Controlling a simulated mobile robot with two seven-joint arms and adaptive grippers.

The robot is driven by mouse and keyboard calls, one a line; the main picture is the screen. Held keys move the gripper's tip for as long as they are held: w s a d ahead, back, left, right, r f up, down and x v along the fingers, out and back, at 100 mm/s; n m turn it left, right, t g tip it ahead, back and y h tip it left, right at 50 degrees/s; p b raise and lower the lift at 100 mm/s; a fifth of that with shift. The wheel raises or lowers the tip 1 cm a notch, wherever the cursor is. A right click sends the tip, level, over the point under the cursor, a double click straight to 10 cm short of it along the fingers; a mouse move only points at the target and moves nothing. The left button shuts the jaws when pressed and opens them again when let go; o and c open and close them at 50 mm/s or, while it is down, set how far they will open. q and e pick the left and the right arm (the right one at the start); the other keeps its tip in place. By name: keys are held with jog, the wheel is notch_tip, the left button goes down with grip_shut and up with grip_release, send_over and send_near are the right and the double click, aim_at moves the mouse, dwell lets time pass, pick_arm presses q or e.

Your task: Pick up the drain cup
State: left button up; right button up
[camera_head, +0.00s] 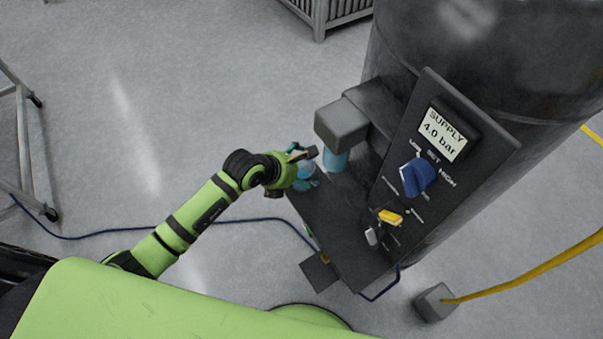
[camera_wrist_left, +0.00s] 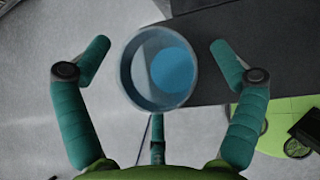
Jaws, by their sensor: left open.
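The drain cup (camera_wrist_left: 131,68) is a round, pale, see-through cup with a blue disc inside, seen from above in the left wrist view. Gaps show between the side fingers and the cup. My right gripper is not in view.
A dark panel (camera_head: 440,150) carries a blue knob (camera_head: 418,177), a yellow lever (camera_head: 390,217) and a display reading 4.0 bar. The floor at left is mostly clear, with a blue hose.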

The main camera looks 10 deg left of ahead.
pick_arm(q)
jog(key=c, duration=1.1)
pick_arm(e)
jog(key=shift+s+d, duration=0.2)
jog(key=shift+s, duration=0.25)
